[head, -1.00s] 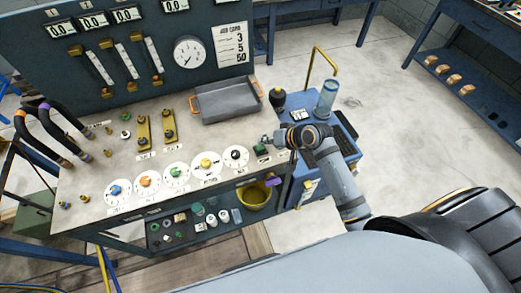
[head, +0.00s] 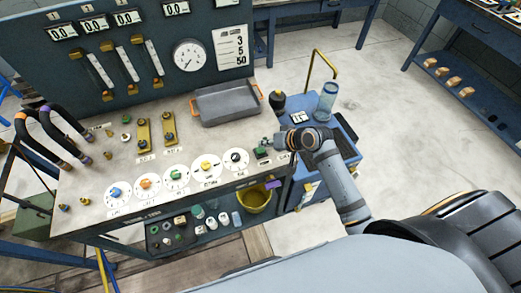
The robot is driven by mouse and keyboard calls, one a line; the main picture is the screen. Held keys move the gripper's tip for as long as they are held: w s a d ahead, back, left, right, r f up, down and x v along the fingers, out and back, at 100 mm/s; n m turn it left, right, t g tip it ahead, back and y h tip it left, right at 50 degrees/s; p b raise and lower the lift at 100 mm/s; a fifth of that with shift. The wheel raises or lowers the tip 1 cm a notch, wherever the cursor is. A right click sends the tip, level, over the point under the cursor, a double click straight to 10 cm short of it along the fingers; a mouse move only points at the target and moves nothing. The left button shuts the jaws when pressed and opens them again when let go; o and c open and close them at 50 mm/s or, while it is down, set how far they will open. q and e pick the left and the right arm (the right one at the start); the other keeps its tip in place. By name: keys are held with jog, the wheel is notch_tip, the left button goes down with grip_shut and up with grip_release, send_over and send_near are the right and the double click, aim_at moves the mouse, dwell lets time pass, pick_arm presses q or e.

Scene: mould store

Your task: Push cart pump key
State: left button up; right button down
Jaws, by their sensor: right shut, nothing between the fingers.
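A small dark green key (head: 262,153) sits at the right front corner of the grey bench top (head: 105,175), just right of the black-pointer dial. I cannot read its label. My right gripper (head: 269,142) reaches in from the right across the blue cart, its fingers shut and empty. Its tips are just behind and above the key in the picture; I cannot tell whether they touch it. The blue cart (head: 297,172) stands against the bench's right end, with a clear cylinder (head: 326,101) and a black, orange-topped knob (head: 277,101) on it. My left gripper is out of view.
Several round dials with coloured knobs (head: 206,168) line the bench front. A grey tray (head: 228,104) with orange handles lies behind the key. Black hoses (head: 68,125) arch at the left. A yellow bucket (head: 256,199) sits below. The floor right of the cart is clear.

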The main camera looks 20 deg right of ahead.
aim_at(265, 150)
jog(key=shift+f, duration=0.65)
dwell(0.5)
jog(key=shift+r+p, duration=0.65)
jog(key=shift+p, duration=0.25)
notch_tip(265, 150, up, 6)
jog(key=p, duration=0.7)
